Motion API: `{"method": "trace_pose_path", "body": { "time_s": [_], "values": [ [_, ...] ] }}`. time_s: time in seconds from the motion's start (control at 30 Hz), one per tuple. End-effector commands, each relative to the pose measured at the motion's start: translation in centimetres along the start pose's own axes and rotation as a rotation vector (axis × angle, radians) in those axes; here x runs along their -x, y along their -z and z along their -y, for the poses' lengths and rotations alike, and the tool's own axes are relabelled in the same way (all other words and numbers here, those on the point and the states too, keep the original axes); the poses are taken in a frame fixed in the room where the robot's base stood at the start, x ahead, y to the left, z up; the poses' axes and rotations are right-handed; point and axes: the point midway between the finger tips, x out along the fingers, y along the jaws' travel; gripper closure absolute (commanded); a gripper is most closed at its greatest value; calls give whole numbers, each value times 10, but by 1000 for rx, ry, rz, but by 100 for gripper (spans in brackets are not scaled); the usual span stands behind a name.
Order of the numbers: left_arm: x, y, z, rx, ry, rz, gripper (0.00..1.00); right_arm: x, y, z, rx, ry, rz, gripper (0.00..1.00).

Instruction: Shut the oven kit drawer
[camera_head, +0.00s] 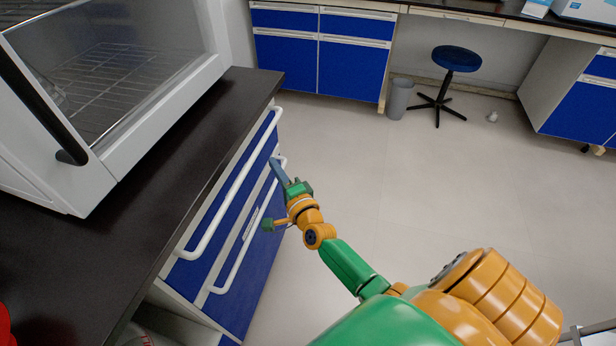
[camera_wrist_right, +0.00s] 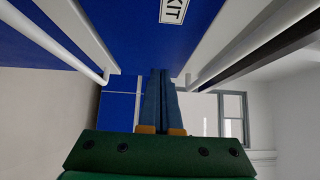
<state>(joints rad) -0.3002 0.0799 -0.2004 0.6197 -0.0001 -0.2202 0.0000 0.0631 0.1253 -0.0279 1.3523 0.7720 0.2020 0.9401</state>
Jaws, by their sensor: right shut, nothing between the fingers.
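The cabinet at the left in the head view has blue drawer fronts, an upper one (camera_head: 225,208) and a lower one (camera_head: 256,262), each with a long white bar handle. A white label ending in "KIT" (camera_wrist_right: 174,11) shows on a blue front in the right wrist view, cut off by the top edge. I cannot tell clearly how far any drawer stands out. My right gripper (camera_head: 275,163) is shut and empty, close beside the far ends of the handles. Its blue fingers (camera_wrist_right: 161,72) lie together in the right wrist view. I cannot tell whether they touch the cabinet. My left gripper is out of view.
A glass-fronted oven (camera_head: 120,75) stands on the black countertop (camera_head: 150,210) above the drawers. Open floor (camera_head: 350,150) lies right of the cabinet. A stool (camera_head: 456,60), a grey bin (camera_head: 398,98) and blue cabinets (camera_head: 285,62) stand at the back.

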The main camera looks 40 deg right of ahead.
Motion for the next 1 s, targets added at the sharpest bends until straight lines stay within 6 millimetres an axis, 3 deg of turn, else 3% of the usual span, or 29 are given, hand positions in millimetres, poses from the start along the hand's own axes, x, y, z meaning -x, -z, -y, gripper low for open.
{"method": "trace_pose_path", "body": {
  "time_s": [0.5,0.77,0.87,0.97,1.0],
  "values": [
    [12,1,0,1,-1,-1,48,88,1,-1,0,-4,0,100],
    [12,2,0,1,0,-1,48,101,0,-3,9,-9,2,100],
    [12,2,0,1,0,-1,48,108,-8,-40,140,-111,46,100],
    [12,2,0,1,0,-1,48,138,-23,-125,446,-337,188,100],
    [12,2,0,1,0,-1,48,159,-28,-162,586,-436,274,100]
  ]
}}
